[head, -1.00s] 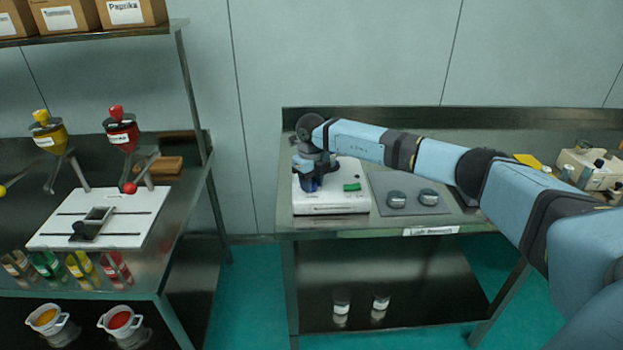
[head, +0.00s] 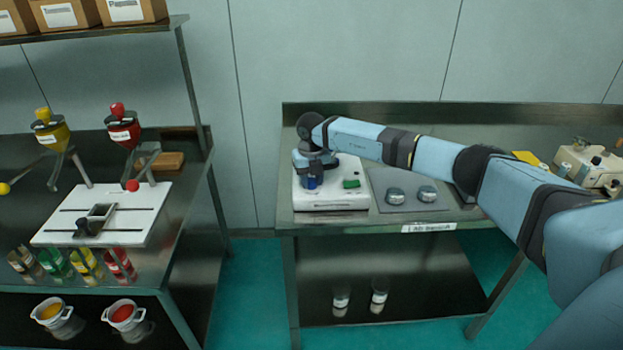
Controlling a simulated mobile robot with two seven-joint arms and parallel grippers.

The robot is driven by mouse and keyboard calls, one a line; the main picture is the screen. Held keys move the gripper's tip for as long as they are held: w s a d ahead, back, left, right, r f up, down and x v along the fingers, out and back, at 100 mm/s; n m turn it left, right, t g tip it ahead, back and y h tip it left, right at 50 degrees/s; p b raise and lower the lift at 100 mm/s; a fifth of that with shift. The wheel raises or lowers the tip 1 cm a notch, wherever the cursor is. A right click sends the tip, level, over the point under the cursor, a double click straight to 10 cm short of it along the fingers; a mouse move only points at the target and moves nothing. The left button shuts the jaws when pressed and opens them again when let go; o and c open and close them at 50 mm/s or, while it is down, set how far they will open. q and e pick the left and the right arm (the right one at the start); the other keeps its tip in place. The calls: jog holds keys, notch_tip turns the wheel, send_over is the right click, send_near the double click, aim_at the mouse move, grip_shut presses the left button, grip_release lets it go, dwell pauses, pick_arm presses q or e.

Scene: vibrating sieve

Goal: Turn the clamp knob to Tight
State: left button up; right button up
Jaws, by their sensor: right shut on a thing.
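A white vibrating sieve base (head: 332,199) stands at the left end of the right bench, with a green part (head: 351,184) on its top. My right arm reaches in from the right, and my right gripper (head: 311,184) points down over the left side of this base. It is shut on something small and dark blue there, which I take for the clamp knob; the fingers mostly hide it. Any Tight mark is too small or hidden to read. My left gripper is not in view.
A grey mat (head: 408,206) with two round metal-rimmed pieces (head: 395,196) lies right of the base. A beige device (head: 588,163) stands at the far right. The left bench (head: 185,215) holds a white board with yellow and red hoppers. A floor gap separates the benches.

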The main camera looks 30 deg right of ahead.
aim_at(312, 180)
jog(key=o, duration=0.9)
jog(key=shift+o, duration=0.2)
jog(key=shift+r, duration=0.1)
notch_tip(312, 180, up, 14)
jog(key=shift+b, duration=0.4)
